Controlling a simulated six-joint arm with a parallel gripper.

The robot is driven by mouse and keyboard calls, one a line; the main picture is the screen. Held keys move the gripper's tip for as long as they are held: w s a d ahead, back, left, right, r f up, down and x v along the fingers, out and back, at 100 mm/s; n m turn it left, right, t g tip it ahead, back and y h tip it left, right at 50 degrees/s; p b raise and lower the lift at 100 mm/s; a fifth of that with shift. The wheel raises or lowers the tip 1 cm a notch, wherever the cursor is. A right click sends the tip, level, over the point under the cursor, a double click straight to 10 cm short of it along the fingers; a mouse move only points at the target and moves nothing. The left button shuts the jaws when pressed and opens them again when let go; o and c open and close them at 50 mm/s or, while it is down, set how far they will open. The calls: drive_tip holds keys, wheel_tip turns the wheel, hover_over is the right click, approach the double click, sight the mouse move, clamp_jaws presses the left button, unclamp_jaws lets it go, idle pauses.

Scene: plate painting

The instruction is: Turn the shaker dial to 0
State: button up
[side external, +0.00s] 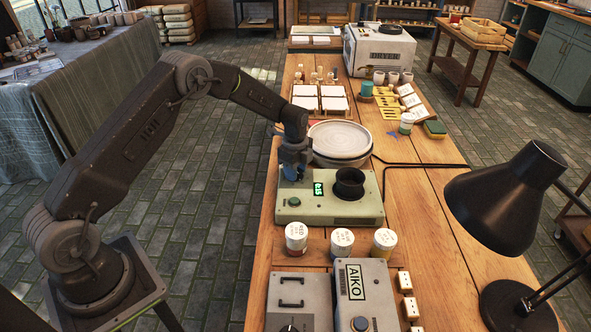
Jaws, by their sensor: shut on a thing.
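The shaker is a pale green box (345,214) on the wooden bench. It has a black round cup holder (349,184), a small lit display (318,189) with green digits too small to read surely, and a green button (294,201) at the front left. My gripper (291,174) points down at the shaker's back left corner, left of the display. It is shut on the shaker dial, which the fingers mostly hide. I cannot read the dial's setting.
A stack of round plates (340,139) stands right behind the shaker, close to my wrist. Three lidded jars, one of them red-labelled (296,237), stand in front. A grey AIKO machine (365,292) is nearer, and a black lamp (508,196) stands at the right. Bench right of the shaker is mostly clear.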

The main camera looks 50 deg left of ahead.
drive_tip(key=shift+n, duration=0.3)
drive_tip(key=n, duration=1.2)
drive_tip(key=shift+n, duration=0.4)
drive_tip(key=n, duration=0.3)
drive_tip(key=shift+n, duration=0.3)
drive_tip(key=n, duration=0.3)
drive_tip(key=shift+n, duration=0.3)
drive_tip(key=n, duration=0.6)
drive_tip(key=shift+n, duration=0.3)
drive_tip(key=o, duration=0.9)
